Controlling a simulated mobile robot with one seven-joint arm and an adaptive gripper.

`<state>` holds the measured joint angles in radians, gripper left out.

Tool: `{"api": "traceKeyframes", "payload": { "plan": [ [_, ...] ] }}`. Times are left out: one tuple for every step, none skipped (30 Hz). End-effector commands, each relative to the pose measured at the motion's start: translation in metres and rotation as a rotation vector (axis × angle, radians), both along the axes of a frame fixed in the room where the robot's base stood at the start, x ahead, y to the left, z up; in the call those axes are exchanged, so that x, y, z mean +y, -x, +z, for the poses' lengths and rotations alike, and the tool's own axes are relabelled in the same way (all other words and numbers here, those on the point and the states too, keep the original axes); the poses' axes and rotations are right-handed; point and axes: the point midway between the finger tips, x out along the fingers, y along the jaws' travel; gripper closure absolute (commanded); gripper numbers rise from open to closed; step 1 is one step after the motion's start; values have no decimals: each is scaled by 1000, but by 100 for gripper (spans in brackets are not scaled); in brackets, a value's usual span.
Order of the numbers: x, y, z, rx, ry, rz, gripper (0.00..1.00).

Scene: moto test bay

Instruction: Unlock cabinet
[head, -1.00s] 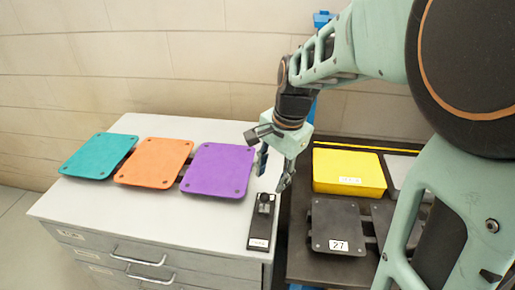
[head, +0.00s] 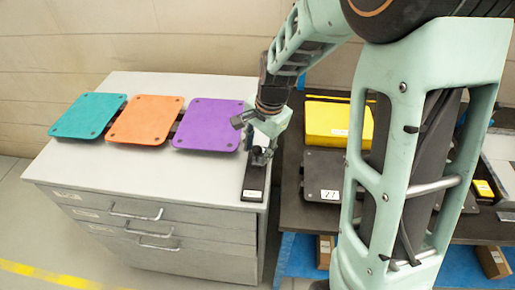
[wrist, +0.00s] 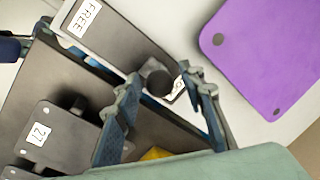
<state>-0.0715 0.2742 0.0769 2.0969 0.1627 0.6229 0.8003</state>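The grey cabinet (head: 170,185) with several drawers stands at the left, its drawers shut. On its top near the right edge lies a narrow dark lock plate (head: 255,178) with a small label. In the wrist view the plate (wrist: 120,50) shows a label reading "FREE" at one end. A round dark knob (wrist: 157,82) stands at its other end, beside a second, partly hidden label. My gripper (head: 260,158) is low over the plate. In the wrist view my gripper (wrist: 162,80) is open, with one finger on each side of the knob and gaps visible.
Teal (head: 88,115), orange (head: 146,119) and purple (head: 208,124) plates lie on the cabinet top. Right of it, a dark bench (head: 291,190) holds a yellow box (head: 335,122) and a dark plate labelled 27 (head: 323,172). The front left of the cabinet top is clear.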

Motion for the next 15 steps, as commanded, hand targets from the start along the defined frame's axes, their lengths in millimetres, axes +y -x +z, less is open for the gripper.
{"api": "traceKeyframes", "payload": {
  "plan": [
    [0,0,0,0,0,0,71],
    [0,0,0,0,0,0,74],
    [0,0,0,0,0,0,79],
    [0,0,0,0,0,0,82],
    [0,0,0,0,0,0,86],
    [0,0,0,0,0,0,90],
    [0,0,0,0,0,0,93],
    [0,0,0,0,0,0,96],
    [0,0,0,0,0,0,100],
    [0,0,0,0,0,0,100],
    [0,0,1,0,0,0,100],
    [0,0,1,0,0,0,100],
    [0,0,1,0,0,0,100],
    [0,0,1,0,0,0,100],
    [0,0,1,-1,1,0,100]
  ]
}}
